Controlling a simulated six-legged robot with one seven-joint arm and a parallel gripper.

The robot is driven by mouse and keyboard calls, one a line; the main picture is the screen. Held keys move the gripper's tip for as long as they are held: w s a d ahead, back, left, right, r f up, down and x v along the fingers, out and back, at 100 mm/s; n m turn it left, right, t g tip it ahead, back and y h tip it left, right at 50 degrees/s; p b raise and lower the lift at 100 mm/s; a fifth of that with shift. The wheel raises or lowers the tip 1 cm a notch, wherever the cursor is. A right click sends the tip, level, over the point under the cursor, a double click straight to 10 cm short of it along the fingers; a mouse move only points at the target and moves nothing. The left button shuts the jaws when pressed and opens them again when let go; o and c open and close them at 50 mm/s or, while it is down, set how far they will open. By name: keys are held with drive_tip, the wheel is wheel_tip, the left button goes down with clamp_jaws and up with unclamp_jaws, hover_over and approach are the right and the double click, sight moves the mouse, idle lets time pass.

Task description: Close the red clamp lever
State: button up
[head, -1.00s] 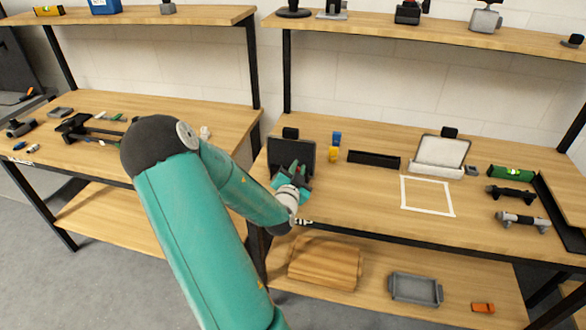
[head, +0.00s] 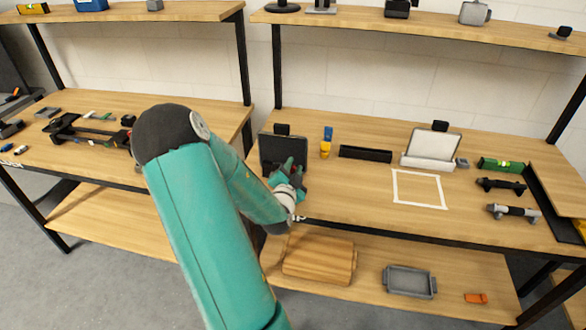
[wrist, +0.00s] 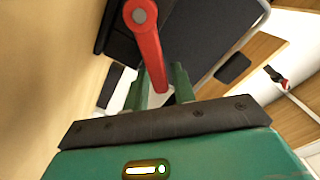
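The red clamp lever (wrist: 146,38) shows large in the wrist view, with a round grey pivot at its upper end. It hangs down from a dark mount beside a dark panel (wrist: 205,45), and its lower end appears between the two green fingers of my gripper (wrist: 160,80). The fingers stand apart; I cannot tell whether they touch the lever. In the head view my gripper (head: 286,172) is in front of the black upright panel (head: 270,150) at the left end of the right bench. The lever is hidden there.
A yellow and blue item (head: 326,148), a black tray (head: 365,153) and a white-framed stand (head: 428,150) are on the right bench (head: 345,195). A white taped square (head: 419,203) is bare. A black slider rail (head: 85,131) lies on the left bench.

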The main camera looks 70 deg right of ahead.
drive_tip(key=shift+o, duration=0.7)
drive_tip(key=shift+a, duration=0.15)
